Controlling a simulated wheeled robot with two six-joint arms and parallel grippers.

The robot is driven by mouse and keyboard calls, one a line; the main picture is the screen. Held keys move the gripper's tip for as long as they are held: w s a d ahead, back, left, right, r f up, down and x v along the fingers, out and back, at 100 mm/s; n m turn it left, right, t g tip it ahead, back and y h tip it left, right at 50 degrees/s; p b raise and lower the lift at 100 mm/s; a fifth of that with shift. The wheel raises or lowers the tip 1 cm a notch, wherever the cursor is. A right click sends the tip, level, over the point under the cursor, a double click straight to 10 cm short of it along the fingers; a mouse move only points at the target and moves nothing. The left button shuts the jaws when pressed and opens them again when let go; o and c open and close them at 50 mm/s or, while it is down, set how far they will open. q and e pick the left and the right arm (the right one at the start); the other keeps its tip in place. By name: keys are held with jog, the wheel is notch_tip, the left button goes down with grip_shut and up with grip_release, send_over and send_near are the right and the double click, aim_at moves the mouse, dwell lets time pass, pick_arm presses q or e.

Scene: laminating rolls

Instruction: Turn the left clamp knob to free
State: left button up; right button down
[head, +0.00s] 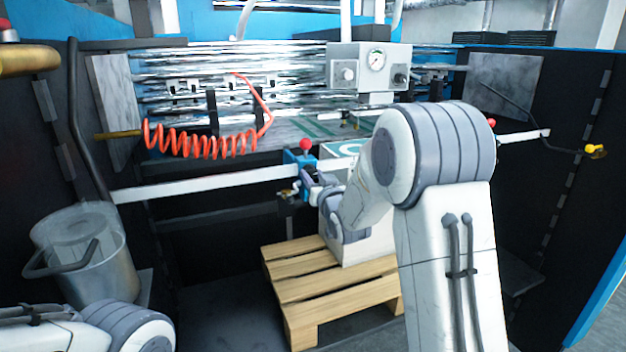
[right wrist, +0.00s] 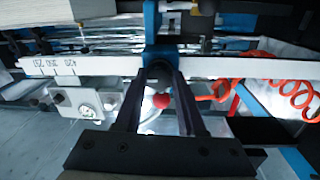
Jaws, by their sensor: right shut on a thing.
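The left clamp is a blue block (head: 293,160) on the white rail, with a red ball (head: 306,145) on top. In the right wrist view, which looks upside down, the blue clamp (right wrist: 152,20) is straight ahead and the red ball (right wrist: 160,101) shows between my fingers. My right gripper (head: 308,189) is at the front of this clamp. In the right wrist view its fingertips (right wrist: 160,76) are shut on the dark clamp knob (right wrist: 158,68), which they partly cover. My left forearm shows at the lower left, but its gripper is out of view.
The white rail (head: 215,185) crosses the machine front. A coiled red hose (head: 200,140) hangs above it. A gauge box (head: 368,68) stands above the rollers. A wooden pallet (head: 300,285) is below, and a metal bucket (head: 85,255) stands at the left.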

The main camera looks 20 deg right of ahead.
jog(key=n+b, duration=0.4)
jog(key=b, duration=0.1)
jog(key=n+b, duration=0.4)
jog(key=b, duration=0.2)
jog(key=n+b, duration=0.5)
jog(key=shift+d+f+t+y, duration=0.15)
jog(key=shift+f+t+y, duration=0.15)
jog(key=shift+f+y, duration=0.1)
jog(key=n+b, duration=0.2)
jog(key=shift+r+n+b, duration=0.15)
jog(key=shift+n+b, duration=0.15)
jog(key=shift+b, duration=0.05)
jog(key=shift+r+n+b, duration=0.1)
jog(key=shift+n+b, duration=0.65)
jog(key=shift+n, duration=0.35)
jog(key=c, duration=0.5)
grip_release()
jog(key=shift+r, duration=0.1)
jog(key=shift+s, duration=0.15)
jog(key=s, duration=1)
jog(key=shift+d+f, duration=0.15)
jog(key=shift+f, duration=0.2)
jog(key=shift+s, duration=0.1)
